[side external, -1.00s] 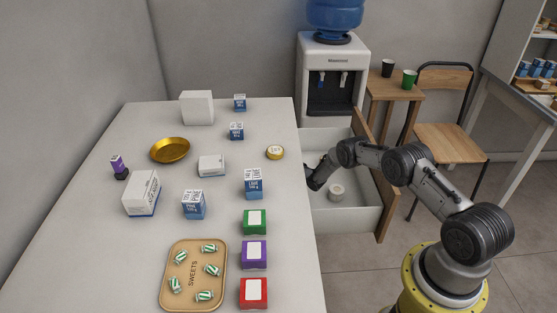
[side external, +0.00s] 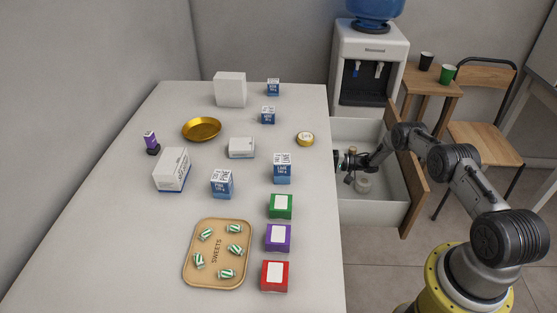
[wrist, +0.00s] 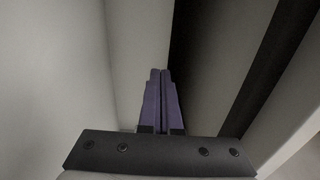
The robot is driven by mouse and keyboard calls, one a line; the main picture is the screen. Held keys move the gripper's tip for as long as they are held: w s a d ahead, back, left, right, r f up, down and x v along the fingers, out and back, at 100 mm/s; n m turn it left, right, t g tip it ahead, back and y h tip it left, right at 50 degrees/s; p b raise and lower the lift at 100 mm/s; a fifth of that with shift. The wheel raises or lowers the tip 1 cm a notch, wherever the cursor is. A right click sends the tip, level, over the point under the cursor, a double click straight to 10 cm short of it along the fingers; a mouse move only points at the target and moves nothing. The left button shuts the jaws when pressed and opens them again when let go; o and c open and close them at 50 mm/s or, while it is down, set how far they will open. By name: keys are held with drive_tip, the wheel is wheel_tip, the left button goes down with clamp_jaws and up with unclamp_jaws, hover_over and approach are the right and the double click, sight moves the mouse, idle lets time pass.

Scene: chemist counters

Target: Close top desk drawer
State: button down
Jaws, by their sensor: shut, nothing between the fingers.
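The top desk drawer (side external: 385,208) stands open from the right side of the white desk (side external: 325,215). It has a pale box and a brown wooden front panel (side external: 412,190), which faces away from the desk. My gripper (side external: 342,162) is at the desk end of the drawer, close to the desk's edge, with my arm reaching over the front panel. In the wrist view its purple fingers (wrist: 160,100) are together and empty, between pale surfaces and a dark gap (wrist: 215,70). I cannot tell whether the fingertips touch anything. A round pale item (side external: 362,185) lies in the drawer.
The desk top holds several boxes, a gold bowl (side external: 201,128), a yellow-rimmed round tin (side external: 305,139) and a sweets tray (side external: 245,278). A water cooler (side external: 368,65) stands behind the drawer. A small wooden table (side external: 433,88) and a chair (side external: 485,140) stand at the right.

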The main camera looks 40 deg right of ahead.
drive_tip(key=d, duration=0.1)
drive_tip(key=s+d+f, duration=0.1)
drive_tip(key=shift+s+d+f, duration=0.1)
drive_tip(key=shift+s+d, duration=0.2)
drive_tip(key=x, duration=1.4)
drive_tip(key=x, duration=0.4)
drive_tip(key=shift+w+a+f, duration=0.1)
drive_tip(key=shift+w+a, duration=0.1)
drive_tip(key=shift+w, duration=0.05)
